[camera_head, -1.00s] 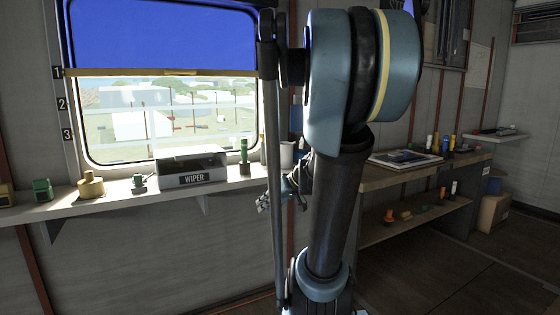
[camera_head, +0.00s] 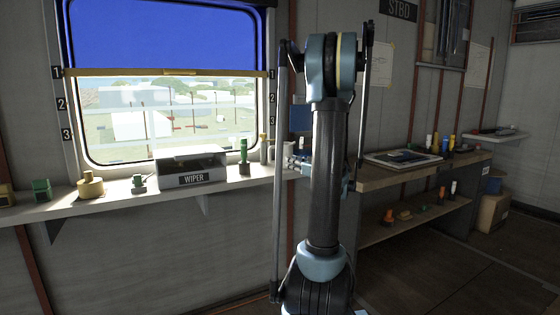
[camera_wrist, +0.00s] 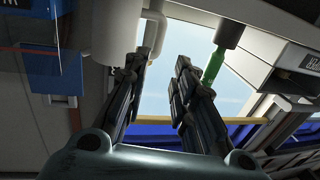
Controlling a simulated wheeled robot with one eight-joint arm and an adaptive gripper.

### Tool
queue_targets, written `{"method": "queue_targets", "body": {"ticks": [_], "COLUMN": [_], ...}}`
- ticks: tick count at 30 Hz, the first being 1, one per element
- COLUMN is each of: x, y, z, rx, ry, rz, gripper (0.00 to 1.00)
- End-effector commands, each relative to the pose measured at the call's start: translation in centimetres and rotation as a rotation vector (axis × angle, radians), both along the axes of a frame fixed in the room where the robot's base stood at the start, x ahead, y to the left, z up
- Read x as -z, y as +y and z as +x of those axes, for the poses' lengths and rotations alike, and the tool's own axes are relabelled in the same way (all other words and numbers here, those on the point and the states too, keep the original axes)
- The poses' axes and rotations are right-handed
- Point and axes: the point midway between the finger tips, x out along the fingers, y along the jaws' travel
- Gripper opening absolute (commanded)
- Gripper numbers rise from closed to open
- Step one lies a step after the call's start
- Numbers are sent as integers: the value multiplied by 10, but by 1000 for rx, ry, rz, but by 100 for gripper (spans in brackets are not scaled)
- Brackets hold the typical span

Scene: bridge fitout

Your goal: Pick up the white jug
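The white jug (camera_wrist: 115,28) is at the upper left of the wrist view, with its curved handle on the side towards the gap between my fingers. My gripper (camera_wrist: 160,72) is open, and its two dark fingers are apart with nothing seen between them. The left finger overlaps the jug's lower edge in the picture; I cannot tell whether they touch. In the head view my gripper (camera_head: 296,160) is small and partly hidden by my arm, at the right end of the window shelf. The jug is mostly hidden there.
A green-handled item (camera_head: 244,157) and the WIPER box (camera_head: 190,172) stand on the window shelf (camera_head: 110,202), left of my gripper. The green item also shows in the wrist view (camera_wrist: 213,65). A workbench (camera_head: 380,180) with small items is to the right.

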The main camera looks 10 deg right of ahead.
Motion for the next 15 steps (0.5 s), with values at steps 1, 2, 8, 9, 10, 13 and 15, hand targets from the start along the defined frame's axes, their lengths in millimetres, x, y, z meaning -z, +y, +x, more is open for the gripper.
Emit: {"method": "queue_targets", "body": {"ticks": [1,2,8,9,10,13,15], "x": [0,0,0,0,0,0,0], "y": [1,3,20,24,26,35,41], "z": [4,7,36,42,47,62,73], "rx": [0,0,-3,-2,-2,-2,-2], "ry": [-3,-4,-3,-2,-2,-2,-2], "rz": [1,1,1,0,0,1,1], "gripper": [24,24,24,24,24,24,24]}}
